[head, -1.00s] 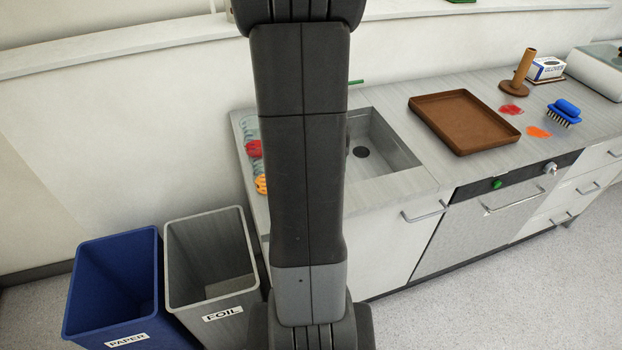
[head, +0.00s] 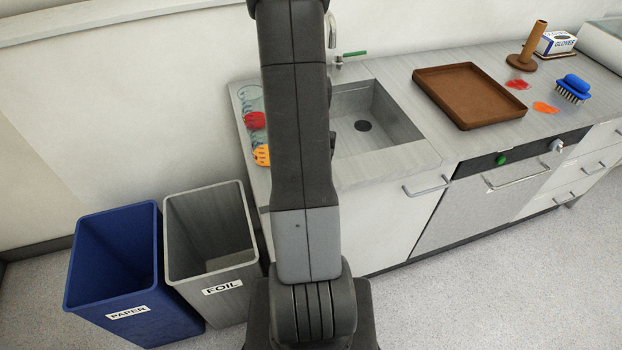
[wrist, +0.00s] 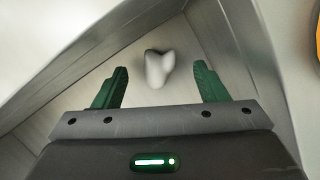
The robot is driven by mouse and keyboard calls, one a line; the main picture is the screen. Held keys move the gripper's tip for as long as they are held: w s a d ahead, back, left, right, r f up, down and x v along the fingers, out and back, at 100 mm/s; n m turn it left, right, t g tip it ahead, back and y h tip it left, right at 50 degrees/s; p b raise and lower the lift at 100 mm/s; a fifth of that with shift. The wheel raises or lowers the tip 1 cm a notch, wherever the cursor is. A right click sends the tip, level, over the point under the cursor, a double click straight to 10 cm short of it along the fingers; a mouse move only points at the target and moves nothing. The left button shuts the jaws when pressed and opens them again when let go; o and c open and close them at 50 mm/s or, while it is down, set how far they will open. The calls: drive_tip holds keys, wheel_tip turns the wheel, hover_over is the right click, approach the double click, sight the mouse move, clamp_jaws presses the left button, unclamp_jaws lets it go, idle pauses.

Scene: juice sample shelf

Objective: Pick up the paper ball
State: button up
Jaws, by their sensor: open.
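A whitish crumpled lump, which looks like the paper ball (wrist: 158,68), lies on a grey metal surface between sloping walls in the wrist view. This looks like the inside of the sink (head: 395,118). My gripper (wrist: 160,72) is open, with one green finger to the left of the lump and one to the right. Gaps show on both sides, so neither finger touches it. I cannot tell the height of the fingers over it. In the head view my arm covers the left part of the sink, and neither lump nor fingers can be made out there.
Sink walls (wrist: 245,45) rise close around the fingers. A faucet with a green lever (head: 354,53) stands behind the sink. Red and yellow items (head: 255,120) lie at its left. A brown tray (head: 470,120) is on the right. Blue PAPER (head: 128,312) and grey FOIL (head: 222,288) bins stand lower left.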

drive_tip(key=shift+x, duration=1)
drive_tip(key=shift+c, duration=0.3)
drive_tip(key=c, duration=1)
drive_tip(key=shift+r, duration=0.15)
